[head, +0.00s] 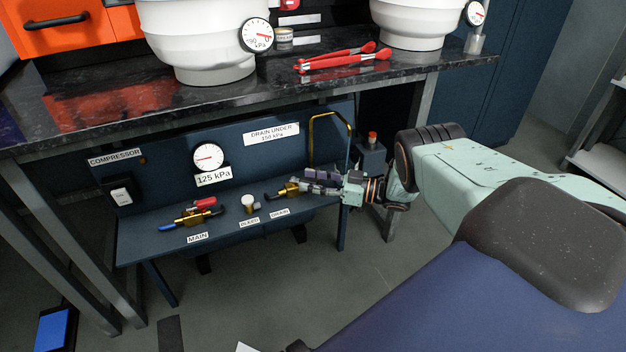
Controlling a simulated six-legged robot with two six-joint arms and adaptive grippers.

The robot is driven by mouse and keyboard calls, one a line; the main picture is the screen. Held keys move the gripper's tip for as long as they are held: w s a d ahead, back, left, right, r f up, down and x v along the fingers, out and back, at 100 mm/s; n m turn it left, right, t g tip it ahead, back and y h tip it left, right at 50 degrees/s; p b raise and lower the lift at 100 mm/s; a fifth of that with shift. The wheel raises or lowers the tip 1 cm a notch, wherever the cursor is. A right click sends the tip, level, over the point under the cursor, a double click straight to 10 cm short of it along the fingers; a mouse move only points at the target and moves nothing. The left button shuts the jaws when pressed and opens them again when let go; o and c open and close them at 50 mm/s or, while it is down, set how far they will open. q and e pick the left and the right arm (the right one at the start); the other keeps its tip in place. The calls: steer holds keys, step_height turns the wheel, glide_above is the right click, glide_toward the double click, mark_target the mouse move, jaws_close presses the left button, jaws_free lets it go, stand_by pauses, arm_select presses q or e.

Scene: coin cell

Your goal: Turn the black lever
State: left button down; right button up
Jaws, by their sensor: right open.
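The brass drain valve (290,189) sits on the dark blue bench shelf behind the label DRAIN. A black piece (273,195) sticks out from its left side. I cannot tell whether this is the black lever or a pipe end. My right gripper (308,183) comes in from the right, with its dark fingers open at the valve's right side. The fingers hide that side of the valve, and I cannot tell whether they touch it. My left gripper is not in view.
A gauge (208,157) reads 125 kPa. A brass-coloured pipe (312,125) rises behind my gripper. The black worktop (200,97) overhangs the shelf.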

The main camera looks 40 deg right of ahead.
mark_target(313, 180)
steer(key=shift+r, duration=0.1)
steer(key=shift+r, duration=4.9)
steer(key=shift+o, duration=0.4)
